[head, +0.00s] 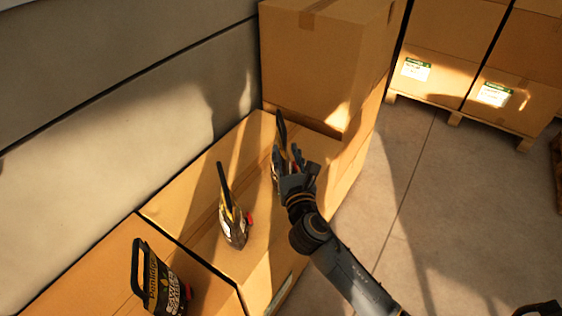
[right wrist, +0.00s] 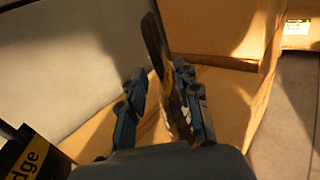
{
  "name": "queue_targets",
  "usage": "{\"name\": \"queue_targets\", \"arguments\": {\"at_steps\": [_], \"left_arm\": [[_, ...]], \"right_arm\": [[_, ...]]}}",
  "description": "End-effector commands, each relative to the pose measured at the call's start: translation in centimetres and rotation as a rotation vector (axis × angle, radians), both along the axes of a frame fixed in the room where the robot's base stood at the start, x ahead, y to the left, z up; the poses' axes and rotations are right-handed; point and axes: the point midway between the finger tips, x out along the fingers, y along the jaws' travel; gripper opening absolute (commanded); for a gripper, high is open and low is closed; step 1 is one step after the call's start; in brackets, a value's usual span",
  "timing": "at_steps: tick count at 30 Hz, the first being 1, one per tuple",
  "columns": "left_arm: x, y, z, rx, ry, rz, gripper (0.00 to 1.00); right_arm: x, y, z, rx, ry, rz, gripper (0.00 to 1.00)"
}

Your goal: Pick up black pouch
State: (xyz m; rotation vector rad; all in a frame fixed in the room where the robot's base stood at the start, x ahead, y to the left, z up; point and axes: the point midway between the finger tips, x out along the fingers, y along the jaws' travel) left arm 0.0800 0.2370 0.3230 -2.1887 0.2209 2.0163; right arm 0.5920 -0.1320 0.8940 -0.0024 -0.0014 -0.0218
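A slim upright pouch with a dark top (head: 281,127) stands on the cardboard boxes in the head view, partly hidden behind my right gripper (head: 290,165). In the right wrist view the pouch (right wrist: 156,48) stands between the fingers of my right gripper (right wrist: 160,95). The fingers are apart. A gap shows between the left finger and the pouch; the right finger is close beside it, and contact cannot be told. Two similar dark packs with yellow print stand nearer, a middle one (head: 233,220) and a front-left one (head: 160,283). My left gripper is not in view.
A tall carton (head: 312,65) stands just behind the pouch. A grey wall (head: 110,120) runs along the left. Palletised boxes (head: 440,50) stand at the back right. The concrete floor (head: 450,190) on the right is mostly clear.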

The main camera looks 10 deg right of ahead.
Motion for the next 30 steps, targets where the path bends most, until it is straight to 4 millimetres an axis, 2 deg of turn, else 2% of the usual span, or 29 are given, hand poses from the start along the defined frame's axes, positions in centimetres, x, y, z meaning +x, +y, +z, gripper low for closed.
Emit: {"name": "queue_targets", "arguments": {"at_steps": [3,8,15,18,26,28,30], "left_arm": [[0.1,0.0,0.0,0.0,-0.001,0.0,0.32],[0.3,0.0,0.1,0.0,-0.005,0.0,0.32],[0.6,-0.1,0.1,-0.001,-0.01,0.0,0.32],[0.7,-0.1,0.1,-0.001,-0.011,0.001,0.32],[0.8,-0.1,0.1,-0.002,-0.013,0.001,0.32],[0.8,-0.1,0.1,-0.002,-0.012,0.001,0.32],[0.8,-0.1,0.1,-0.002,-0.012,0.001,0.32]], "right_arm": [[1.5,0.0,0.0,0.001,0.001,0.0,0.32],[2.4,0.0,0.0,0.002,0.001,0.0,0.32],[6.0,-0.1,0.1,0.002,0.001,-0.001,0.32],[6.9,-0.1,0.1,0.002,0.001,0.0,0.32],[7.2,-0.2,0.1,0.002,0.002,0.001,0.32],[7.1,-0.2,0.1,0.002,0.002,0.001,0.22],[7.1,-0.2,0.1,0.002,0.002,0.0,0.08]]}}
